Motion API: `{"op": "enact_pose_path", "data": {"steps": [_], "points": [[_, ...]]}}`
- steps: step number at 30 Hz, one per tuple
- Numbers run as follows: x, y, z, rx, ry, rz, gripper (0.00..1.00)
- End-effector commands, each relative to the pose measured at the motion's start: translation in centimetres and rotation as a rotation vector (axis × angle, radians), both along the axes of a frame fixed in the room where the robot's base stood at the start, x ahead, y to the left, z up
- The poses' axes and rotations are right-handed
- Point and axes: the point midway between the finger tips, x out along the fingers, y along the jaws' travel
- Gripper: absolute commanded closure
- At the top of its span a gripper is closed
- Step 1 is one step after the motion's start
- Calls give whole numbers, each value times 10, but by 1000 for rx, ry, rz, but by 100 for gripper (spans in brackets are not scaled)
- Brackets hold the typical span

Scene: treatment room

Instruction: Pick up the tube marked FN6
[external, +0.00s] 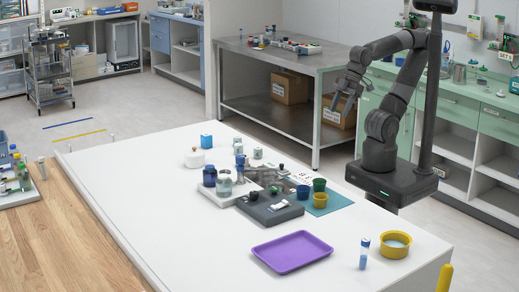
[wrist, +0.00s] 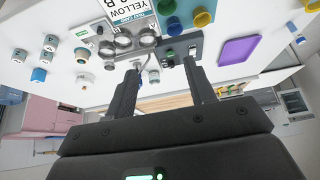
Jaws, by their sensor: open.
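A clear tube with a blue cap (external: 363,252) stands upright near the front right of the white table (external: 340,262). Its marking is too small to read, so I cannot tell if it is FN6. A small blue-capped item beside the purple tray in the wrist view (wrist: 298,38) looks like the same tube. Other small capped vessels stand mid-table, their labels unreadable. My gripper (external: 342,101) is raised beyond the table's far side, well away from this tube. In the wrist view my gripper (wrist: 161,65) has its fingers apart with nothing held between them.
A purple tray (external: 291,253) and a yellow bowl (external: 396,244) flank the tube. Green and yellow cups (external: 320,198) stand on a teal mat (external: 337,205). A dark grey block (external: 268,213) and dark blue jars (external: 210,176) crowd mid-table.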

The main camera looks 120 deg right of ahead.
Motion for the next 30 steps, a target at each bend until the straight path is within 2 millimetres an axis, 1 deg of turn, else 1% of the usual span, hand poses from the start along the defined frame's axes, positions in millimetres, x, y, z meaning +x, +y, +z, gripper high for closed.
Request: {"op": "enact_pose_path", "data": {"steps": [2, 5, 8, 14, 18, 20, 21, 23, 24, 26, 27, 29, 30], "points": [[2, 1, 1, -1, 1, 3, 50], [12, 5, 5, -4, 5, 23, 50], [33, 15, 13, -12, 12, 61, 50], [93, 51, 27, -31, 25, 168, 50], [134, 84, 29, -42, 33, 245, 50], [152, 100, 28, -45, 37, 279, 50], [163, 111, 27, -47, 38, 300, 50], [179, 129, 24, -51, 42, 335, 50], [190, 141, 22, -53, 44, 357, 50], [205, 160, 17, -55, 48, 390, 50], [215, 173, 13, -56, 50, 414, 50], [229, 194, 6, -57, 53, 446, 50], [238, 208, 1, -58, 56, 468, 50]]}}
